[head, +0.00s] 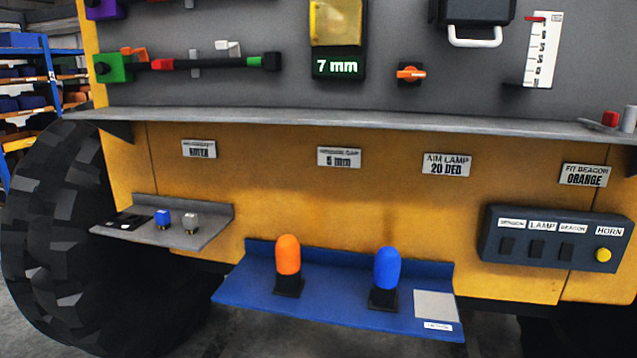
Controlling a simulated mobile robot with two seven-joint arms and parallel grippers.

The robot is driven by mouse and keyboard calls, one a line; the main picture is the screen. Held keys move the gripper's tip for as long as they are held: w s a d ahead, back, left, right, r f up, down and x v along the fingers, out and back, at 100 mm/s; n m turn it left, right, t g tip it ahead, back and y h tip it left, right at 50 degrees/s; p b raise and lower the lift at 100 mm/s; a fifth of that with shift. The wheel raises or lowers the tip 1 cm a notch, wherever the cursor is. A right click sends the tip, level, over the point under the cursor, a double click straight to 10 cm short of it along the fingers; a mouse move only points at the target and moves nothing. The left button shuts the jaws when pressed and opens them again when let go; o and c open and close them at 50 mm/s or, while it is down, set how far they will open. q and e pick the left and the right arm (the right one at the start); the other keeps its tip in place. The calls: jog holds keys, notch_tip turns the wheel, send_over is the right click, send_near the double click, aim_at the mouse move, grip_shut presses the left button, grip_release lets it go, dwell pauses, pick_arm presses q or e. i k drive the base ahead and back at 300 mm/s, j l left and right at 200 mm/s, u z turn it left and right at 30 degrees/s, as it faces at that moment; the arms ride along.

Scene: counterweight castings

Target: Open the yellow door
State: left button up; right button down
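A yellow door-like panel (335,22) is at the top centre, on the front of a dark box with a green "7 mm" display (338,68). It looks shut, with a small pale mark near its upper left; its top edge is cut off by the frame. The machine's large yellow body panel (270,200) spans the middle; seams show in it, but I see no handle on it. Neither of my grippers is in view.
A grey ledge (400,122) runs below the dark board. A blue shelf (335,313) holds an orange lamp (288,255) and a blue lamp (387,268). A switch box (550,240), an orange knob (411,73) and a large tyre (60,240) also show.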

aim_at(332, 23)
jog(key=i+j+z, duration=0.1)
jog(key=j, duration=0.25)
jog(key=i+j, duration=0.2)
jog(key=j, duration=0.2)
jog(key=i+j+z, duration=0.15)
jog(key=j, duration=0.6)
jog(key=i+z, duration=0.05)
jog(key=i, duration=0.05)
